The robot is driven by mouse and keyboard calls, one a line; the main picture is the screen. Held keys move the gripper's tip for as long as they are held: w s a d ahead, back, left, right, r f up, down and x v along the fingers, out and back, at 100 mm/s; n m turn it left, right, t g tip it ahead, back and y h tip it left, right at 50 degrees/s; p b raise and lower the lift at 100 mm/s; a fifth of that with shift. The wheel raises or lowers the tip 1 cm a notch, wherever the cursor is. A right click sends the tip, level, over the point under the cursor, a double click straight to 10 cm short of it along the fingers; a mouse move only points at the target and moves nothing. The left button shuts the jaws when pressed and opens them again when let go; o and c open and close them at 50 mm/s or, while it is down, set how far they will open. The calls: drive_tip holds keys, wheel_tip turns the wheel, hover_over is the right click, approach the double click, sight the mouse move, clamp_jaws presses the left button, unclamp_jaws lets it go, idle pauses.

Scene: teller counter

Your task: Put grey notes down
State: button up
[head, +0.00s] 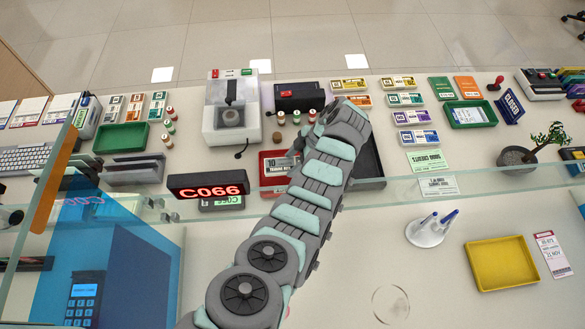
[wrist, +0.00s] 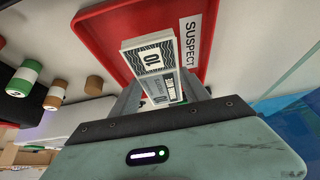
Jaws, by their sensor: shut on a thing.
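A grey bundle of notes marked 10 (wrist: 152,58) is between the fingers of my gripper (wrist: 160,90) in the wrist view. My gripper is shut on it. The bundle is over a red tray (wrist: 101,28) with a white SUSPECT label (wrist: 190,42); I cannot tell whether it touches the tray floor. My arm hides part of the tray and the gripper there.
A dark tray (head: 371,168) lies right of my arm. A counting machine (head: 230,108) and small capped rolls stand behind. The C066 display (head: 208,185) and a glass screen are in front. Coloured note bundles (head: 408,117) lie to the right.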

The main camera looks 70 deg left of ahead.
drive_tip(key=shift+f+b, duration=0.55)
drive_tip(key=shift+f, duration=1.4)
drive_tip(key=shift+f, duration=0.1)
drive_tip(key=shift+f, duration=0.15)
drive_tip(key=o, duration=1.5)
drive_tip(key=shift+o, duration=0.2)
drive_tip(key=shift+r, duration=0.4)
drive_tip(key=shift+w+r, duration=0.2)
drive_tip(key=shift+r, duration=0.05)
drive_tip(key=v, duration=1.1)
drive_tip(key=shift+d, duration=0.2)
